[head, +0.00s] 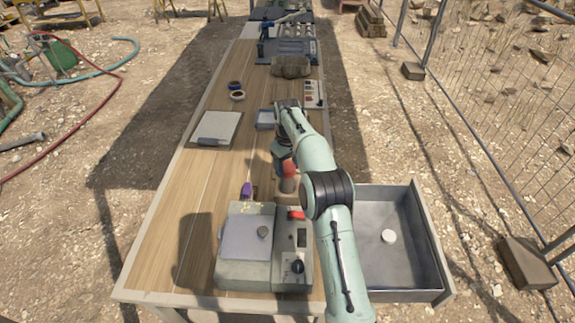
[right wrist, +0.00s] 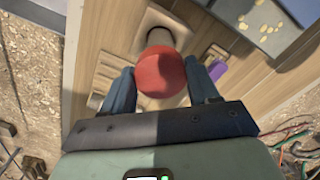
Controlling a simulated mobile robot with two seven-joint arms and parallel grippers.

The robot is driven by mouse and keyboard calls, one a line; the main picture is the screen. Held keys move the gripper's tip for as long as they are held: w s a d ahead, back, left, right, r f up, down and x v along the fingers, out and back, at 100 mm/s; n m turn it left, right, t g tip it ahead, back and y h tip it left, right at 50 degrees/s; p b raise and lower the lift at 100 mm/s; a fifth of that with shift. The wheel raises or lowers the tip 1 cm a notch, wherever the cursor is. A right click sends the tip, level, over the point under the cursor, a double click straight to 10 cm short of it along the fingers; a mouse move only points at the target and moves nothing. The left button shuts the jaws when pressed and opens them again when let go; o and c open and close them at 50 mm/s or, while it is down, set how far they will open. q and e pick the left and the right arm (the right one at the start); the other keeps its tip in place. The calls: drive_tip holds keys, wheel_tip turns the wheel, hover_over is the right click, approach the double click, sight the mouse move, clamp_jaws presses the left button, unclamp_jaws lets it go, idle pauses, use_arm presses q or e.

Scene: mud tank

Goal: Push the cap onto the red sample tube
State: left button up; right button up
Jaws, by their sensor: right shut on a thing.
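A round red cap (right wrist: 160,72) sits between the two fingers of my right gripper (right wrist: 163,90) in the right wrist view. The fingers are shut on its sides. In the head view my right gripper (head: 285,160) points down over the table's right side, with a red patch (head: 288,169) below it. A pale tan block (right wrist: 160,28) with a dark round shape shows behind the cap. I cannot make out the sample tube apart from the cap, nor whether the cap touches anything beneath. My left gripper is not in view.
A grey-green machine (head: 245,250) stands on the near table. A purple item (head: 246,190) is just behind it. A metal basin (head: 392,270) with a white round piece is at right. A clipboard (head: 216,128) and two rings lie farther back. The table's left side is clear.

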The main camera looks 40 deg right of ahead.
drive_tip(key=shift+f, duration=0.3)
idle(0.4)
drive_tip(key=o, duration=1.3)
drive_tip(key=shift+r, duration=0.1)
drive_tip(key=shift+r, duration=3.45)
drive_tip(key=shift+c, duration=0.4)
clamp_jaws()
